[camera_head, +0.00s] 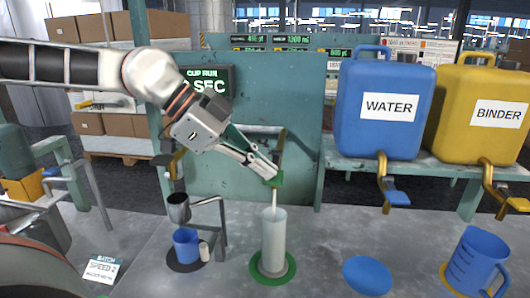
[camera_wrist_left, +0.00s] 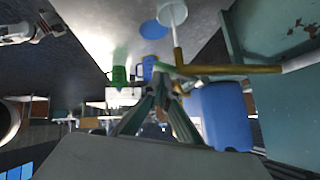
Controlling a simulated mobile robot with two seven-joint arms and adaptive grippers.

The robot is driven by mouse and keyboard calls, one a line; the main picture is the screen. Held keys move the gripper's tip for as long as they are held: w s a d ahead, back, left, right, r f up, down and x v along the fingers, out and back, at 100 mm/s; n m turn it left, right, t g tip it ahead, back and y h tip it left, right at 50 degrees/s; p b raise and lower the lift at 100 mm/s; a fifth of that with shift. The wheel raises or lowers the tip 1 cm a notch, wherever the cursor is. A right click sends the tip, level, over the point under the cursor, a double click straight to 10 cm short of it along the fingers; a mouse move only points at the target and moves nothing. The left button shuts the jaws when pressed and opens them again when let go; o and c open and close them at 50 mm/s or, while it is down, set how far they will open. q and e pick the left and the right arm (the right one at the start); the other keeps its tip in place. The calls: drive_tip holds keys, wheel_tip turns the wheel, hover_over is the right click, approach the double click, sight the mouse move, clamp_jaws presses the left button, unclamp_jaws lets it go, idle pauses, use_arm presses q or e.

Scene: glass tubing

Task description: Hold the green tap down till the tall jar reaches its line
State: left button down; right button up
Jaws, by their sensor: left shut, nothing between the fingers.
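My left gripper (camera_head: 270,172) is shut and empty, its fingertips at the green tap (camera_head: 277,180), seemingly touching it from above. The fingers also show in the left wrist view (camera_wrist_left: 158,105). The tall jar (camera_head: 273,240) is a pale, translucent cylinder standing upright below the tap on a green ring. A thin pale streak runs from the tap to the jar's mouth. The jar (camera_wrist_left: 172,12) is cut off at the top of the wrist view, beside the brass pipe (camera_wrist_left: 235,69). I cannot make out the jar's line or its level.
A blue WATER tank (camera_head: 384,110) and a yellow BINDER tank (camera_head: 478,115) stand on the shelf at right. A blue disc (camera_head: 367,275) and blue jug (camera_head: 475,262) are on the bench. A blue cup (camera_head: 186,245) stands left. A blurry gripper-like arm end (camera_wrist_left: 32,25) shows in the wrist view.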

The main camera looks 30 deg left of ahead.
use_arm(q)
drive_tip(key=shift+f, duration=0.1)
use_arm(e)
drive_tip(key=shift+f, duration=0.15)
idle(0.3)
use_arm(q)
drive_tip(key=shift+r, duration=0.85)
